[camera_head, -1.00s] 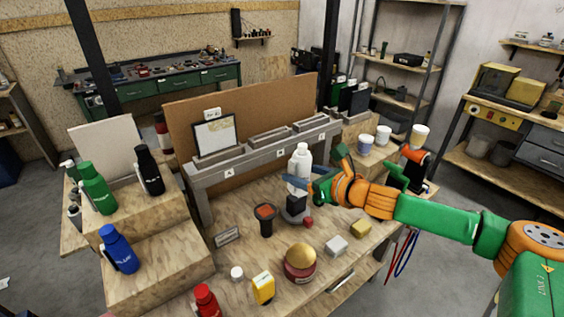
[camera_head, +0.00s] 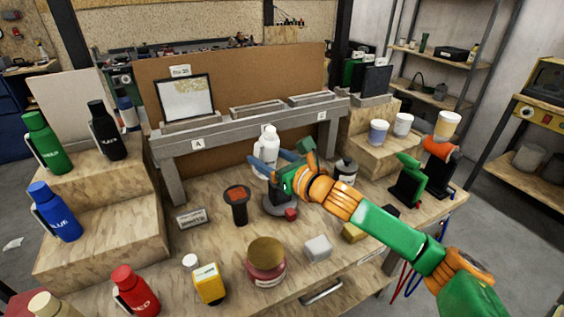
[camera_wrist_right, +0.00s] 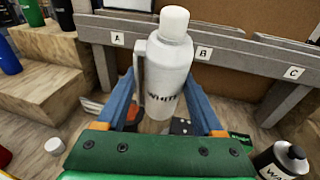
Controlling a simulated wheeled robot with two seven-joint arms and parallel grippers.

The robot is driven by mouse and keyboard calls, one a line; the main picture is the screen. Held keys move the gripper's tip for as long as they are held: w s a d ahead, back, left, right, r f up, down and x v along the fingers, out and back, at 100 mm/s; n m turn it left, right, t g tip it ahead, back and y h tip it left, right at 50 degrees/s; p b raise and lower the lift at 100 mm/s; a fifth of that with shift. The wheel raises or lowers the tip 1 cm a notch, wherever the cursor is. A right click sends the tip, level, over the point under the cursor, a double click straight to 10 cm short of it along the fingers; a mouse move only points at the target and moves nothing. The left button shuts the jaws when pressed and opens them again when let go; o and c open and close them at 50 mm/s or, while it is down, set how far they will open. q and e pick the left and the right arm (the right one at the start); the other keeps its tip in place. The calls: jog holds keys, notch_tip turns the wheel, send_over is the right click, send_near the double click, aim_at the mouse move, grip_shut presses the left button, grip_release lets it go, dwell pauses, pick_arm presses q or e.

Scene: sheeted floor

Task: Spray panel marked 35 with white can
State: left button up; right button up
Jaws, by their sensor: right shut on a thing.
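The white can (camera_head: 266,148), a bottle with a side handle and a "WHITE" label, stands upright between the blue fingers of my right gripper (camera_head: 275,170). My right gripper is shut on it, in front of the rack. The can fills the middle of the right wrist view (camera_wrist_right: 168,85), between both fingers; I cannot tell if its base touches anything. The dark-framed panel (camera_head: 183,98) stands in the rack's left slot above letter A, left of the can. A small tag reading 35 (camera_head: 181,71) sits above it. The panel's face shows a mottled tan patch. My left gripper is out of view.
The grey rack (camera_head: 250,127) has two other slots, empty. Green, black and blue bottles stand on wooden steps (camera_head: 95,240) at left. Cups stand on the right step (camera_head: 378,132).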

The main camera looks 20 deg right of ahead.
jog(key=a+p, duration=0.2)
jog(key=a, duration=1.3)
jog(key=shift+s, duration=0.35)
jog(key=shift+o, duration=0.7)
grip_shut()
jog(key=d+p, duration=0.3)
jog(key=d, duration=1.3)
jog(key=shift+w+p, duration=0.2)
jog(key=shift+p, duration=0.15)
jog(key=shift+d, duration=0.1)
notch_tip(320, 180, up, 3)
jog(key=p, duration=0.3)
jog(key=shift+f, duration=0.1)
jog(key=shift+a+f, duration=0.1)
jog(key=shift+a, duration=0.25)
jog(key=a+p, duration=0.2)
jog(key=a, duration=1.3)
jog(key=shift+s+a+f, duration=0.15)
jog(key=shift+s+a, duration=0.1)
jog(key=shift+a, duration=0.05)
jog(key=shift+c, duration=0.6)
grip_release()
jog(key=shift+d, duration=0.1)
jog(key=shift+p, duration=0.3)
